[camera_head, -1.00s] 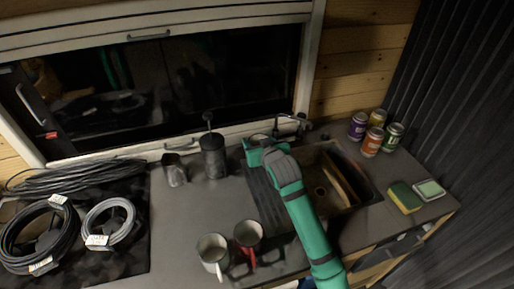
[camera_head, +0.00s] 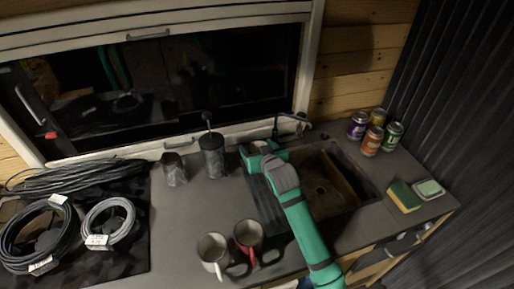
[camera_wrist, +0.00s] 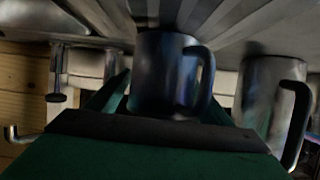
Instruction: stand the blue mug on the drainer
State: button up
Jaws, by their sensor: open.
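The blue mug (camera_wrist: 165,70) shows in the wrist view, which is upside down. It is dark blue with its handle on the right, and its base end meets the ribbed drainer (camera_wrist: 207,80). My gripper (camera_wrist: 160,100) is open, one finger at each side of the mug. I cannot tell whether the fingers touch it. In the head view my gripper (camera_head: 262,155) is over the far end of the drainer (camera_head: 262,197), left of the sink. The mug is mostly hidden there by my gripper.
A red mug (camera_head: 248,233) and a pale mug (camera_head: 212,250) stand at the front of the counter. A French press (camera_head: 212,158) and metal jug (camera_head: 174,170) stand left of my gripper. The sink (camera_head: 325,185) is right; several cans (camera_head: 371,141) stand beyond it.

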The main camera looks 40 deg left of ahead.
jog(key=shift+r, duration=0.15)
jog(key=v, duration=1.2)
jog(key=shift+s, duration=0.25)
jog(key=shift+a, duration=0.1)
